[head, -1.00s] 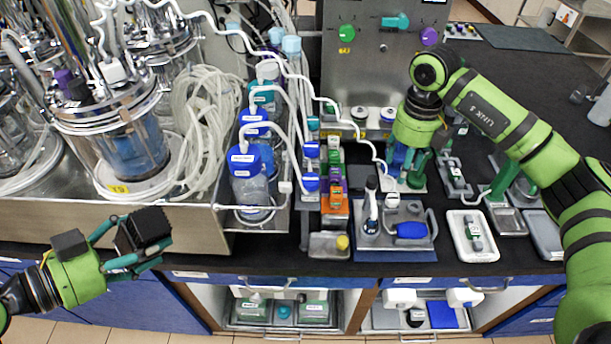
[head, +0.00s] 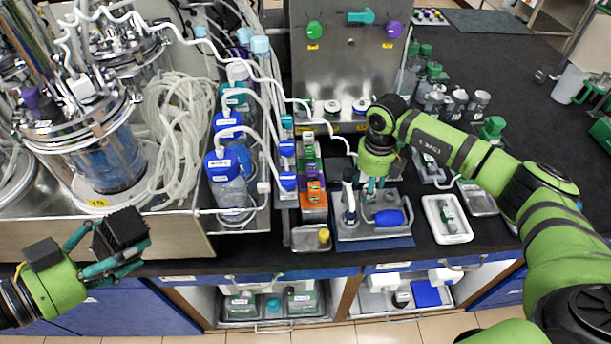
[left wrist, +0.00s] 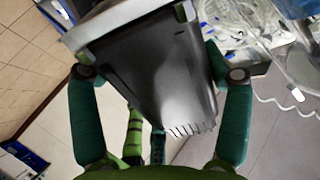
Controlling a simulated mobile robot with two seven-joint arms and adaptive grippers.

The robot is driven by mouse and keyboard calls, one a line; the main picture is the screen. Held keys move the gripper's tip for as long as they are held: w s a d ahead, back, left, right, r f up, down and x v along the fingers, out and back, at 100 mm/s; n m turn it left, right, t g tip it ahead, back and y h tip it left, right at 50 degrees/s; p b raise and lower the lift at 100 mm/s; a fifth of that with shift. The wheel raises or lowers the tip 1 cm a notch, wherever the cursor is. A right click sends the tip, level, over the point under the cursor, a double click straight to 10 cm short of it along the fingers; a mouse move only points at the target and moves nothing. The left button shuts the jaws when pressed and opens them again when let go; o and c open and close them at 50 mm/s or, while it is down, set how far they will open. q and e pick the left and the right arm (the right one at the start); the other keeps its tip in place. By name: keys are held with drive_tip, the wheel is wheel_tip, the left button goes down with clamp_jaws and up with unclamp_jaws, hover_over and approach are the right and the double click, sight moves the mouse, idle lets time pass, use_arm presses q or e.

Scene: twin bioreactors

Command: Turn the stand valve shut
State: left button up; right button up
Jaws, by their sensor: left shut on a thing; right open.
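My right gripper (head: 374,186) points down over the back of a grey tray (head: 405,238) on a blue mat. Its fingers are open and reach to the fittings there; contact cannot be told. On the tray are a blue oval part (head: 389,218) and an upright piece with a white body and dark top (head: 350,205). I cannot tell which part is the stand valve; the gripper may hide it. My left gripper (head: 112,246) is shut on a black ribbed block (head: 121,230), in front of the bench at left. The block fills the left wrist view (left wrist: 165,75).
Blue-capped bottles with white tubes (head: 228,170) and a glass bioreactor (head: 105,155) stand left of the tray. A steel panel with coloured knobs (head: 350,60) stands behind. A white tray (head: 447,219) lies to the right.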

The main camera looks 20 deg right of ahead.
drive_tip(key=shift+r, duration=0.1)
clamp_jaws()
drive_tip(key=shift+m, duration=0.3)
drive_tip(key=m, duration=0.3)
drive_tip(key=shift+d+b, duration=0.1)
drive_tip(key=shift+b, duration=0.3)
drive_tip(key=m, duration=1.1)
drive_tip(key=shift+d, duration=0.1)
drive_tip(key=shift+s+m, duration=0.15)
drive_tip(key=shift+m, duration=1.45)
drive_tip(key=shift+s+f, duration=0.1)
drive_tip(key=shift+f, duration=0.1)
